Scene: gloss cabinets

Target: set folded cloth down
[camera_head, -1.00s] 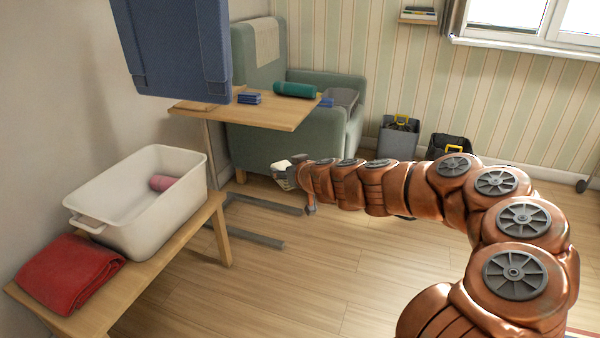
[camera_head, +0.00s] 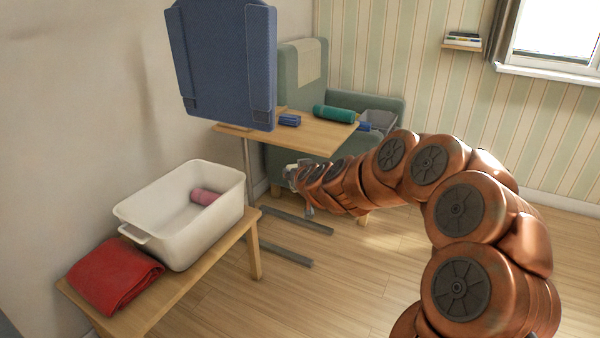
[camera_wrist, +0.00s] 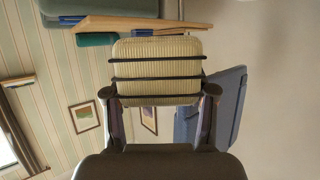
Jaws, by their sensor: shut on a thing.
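A red folded cloth (camera_head: 113,275) lies on the low wooden bench (camera_head: 168,298), apart from my gripper.
A white tub (camera_head: 180,240) with a pink roll (camera_head: 206,197) stands on the bench. The table holds a green roll (camera_head: 333,114) and blue items (camera_head: 290,120). A large blue panel-like thing (camera_head: 225,65) stands out at upper left. A green armchair (camera_head: 297,68) is behind. Floor at right is clear.

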